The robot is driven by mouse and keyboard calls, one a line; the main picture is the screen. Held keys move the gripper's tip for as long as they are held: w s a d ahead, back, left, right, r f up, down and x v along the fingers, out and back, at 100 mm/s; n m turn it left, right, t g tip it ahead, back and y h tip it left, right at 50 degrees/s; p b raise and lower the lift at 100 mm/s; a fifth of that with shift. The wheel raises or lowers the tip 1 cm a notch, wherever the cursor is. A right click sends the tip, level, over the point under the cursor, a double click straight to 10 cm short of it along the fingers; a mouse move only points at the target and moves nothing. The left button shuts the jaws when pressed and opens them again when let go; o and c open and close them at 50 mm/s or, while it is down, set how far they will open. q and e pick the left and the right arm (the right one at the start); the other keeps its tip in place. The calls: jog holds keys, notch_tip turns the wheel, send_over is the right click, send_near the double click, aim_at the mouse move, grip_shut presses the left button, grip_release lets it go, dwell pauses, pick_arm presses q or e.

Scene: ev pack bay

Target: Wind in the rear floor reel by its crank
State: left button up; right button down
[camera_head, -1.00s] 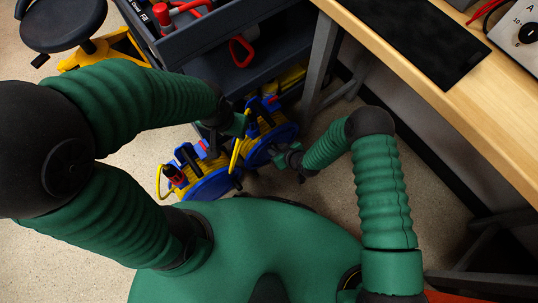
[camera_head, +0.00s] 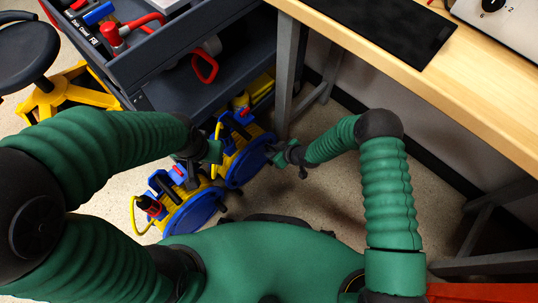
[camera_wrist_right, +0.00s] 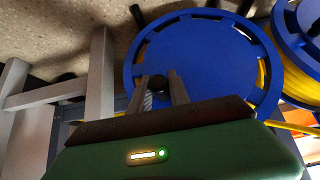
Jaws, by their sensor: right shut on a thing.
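The rear floor reel (camera_head: 246,160) stands on the floor beside the cart, with a blue disc and yellow parts. In the right wrist view its blue disc (camera_wrist_right: 205,62) fills the middle. My right gripper (camera_head: 277,154) is at the disc's right side. In the wrist view, its two fingers (camera_wrist_right: 164,98) are shut on the black crank knob (camera_wrist_right: 157,83) near the disc's lower part. My left gripper (camera_head: 208,158) is low between the two reels, close to the rear one; its fingers are too small and covered to tell their state.
A second blue and yellow reel (camera_head: 195,212) stands nearer and to the left. A dark tool cart (camera_head: 180,75) is behind the reels. A wooden bench (camera_head: 480,95) with grey legs is on the right. A stool (camera_head: 22,50) is at far left. Floor shows between reels and bench.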

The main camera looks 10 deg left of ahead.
notch_tip(320, 180, down, 6)
jog(key=w+d+b, duration=0.1)
jog(key=b, duration=0.4)
jog(key=shift+w+d+b, duration=0.25)
jog(key=shift+w+b, duration=0.1)
jog(key=shift+b, duration=0.05)
jog(key=c, duration=1.1)
grip_release()
jog(key=shift+r, duration=0.15)
jog(key=shift+c, duration=0.2)
jog(key=p+v, duration=0.6)
jog(key=v, duration=0.6)
jog(key=shift+p, duration=0.4)
